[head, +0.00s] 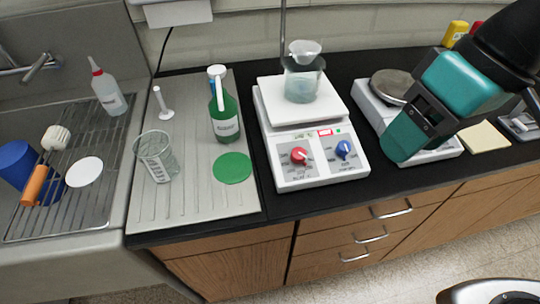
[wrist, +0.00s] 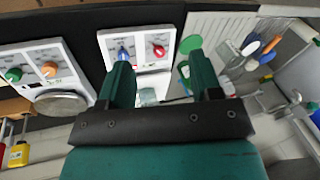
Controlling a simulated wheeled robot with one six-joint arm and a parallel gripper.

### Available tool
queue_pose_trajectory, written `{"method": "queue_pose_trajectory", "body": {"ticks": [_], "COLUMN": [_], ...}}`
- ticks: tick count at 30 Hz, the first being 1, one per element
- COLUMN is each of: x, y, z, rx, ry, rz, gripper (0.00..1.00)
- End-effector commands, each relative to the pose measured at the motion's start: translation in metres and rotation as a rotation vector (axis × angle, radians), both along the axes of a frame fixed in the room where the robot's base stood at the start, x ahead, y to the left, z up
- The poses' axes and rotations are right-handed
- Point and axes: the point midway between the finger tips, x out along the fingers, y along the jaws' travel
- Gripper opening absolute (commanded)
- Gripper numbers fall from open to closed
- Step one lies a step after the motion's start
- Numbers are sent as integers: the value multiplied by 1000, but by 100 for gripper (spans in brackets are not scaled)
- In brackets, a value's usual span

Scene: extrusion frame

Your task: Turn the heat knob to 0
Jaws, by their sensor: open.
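The white hotplate stirrer (head: 320,178) stands on the black bench with a red knob (head: 299,156) at the left of its sloped front and a blue knob (head: 344,149) at the right. The lettering is too small to read, so I cannot tell the heat knob by label or its exact setting. In the wrist view the red knob (wrist: 159,50) shows between my fingers and the blue knob (wrist: 124,53) beside one fingertip. My gripper (head: 402,147) is open and empty, right of the hotplate and apart from both knobs.
A second device with a round metal plate (head: 391,85) is partly behind my arm. A green bottle (head: 225,117) and an empty beaker (head: 155,158) stand left, beside the sink.

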Motion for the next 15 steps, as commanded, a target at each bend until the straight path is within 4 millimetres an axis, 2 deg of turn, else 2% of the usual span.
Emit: {"method": "queue_pose_trajectory", "body": {"ticks": [3,7,9,12,15], "x": [50,97,114,128,133], "y": [23,58,77,97,106], "z": [-6,-11,-14,-17,-20], "rx": [-97,-197,-235,-269,-284], "ry": [29,50,55,59,60], "rz": [-82,-206,-267,-331,-364], "gripper": [58,58,58,58,58]}}
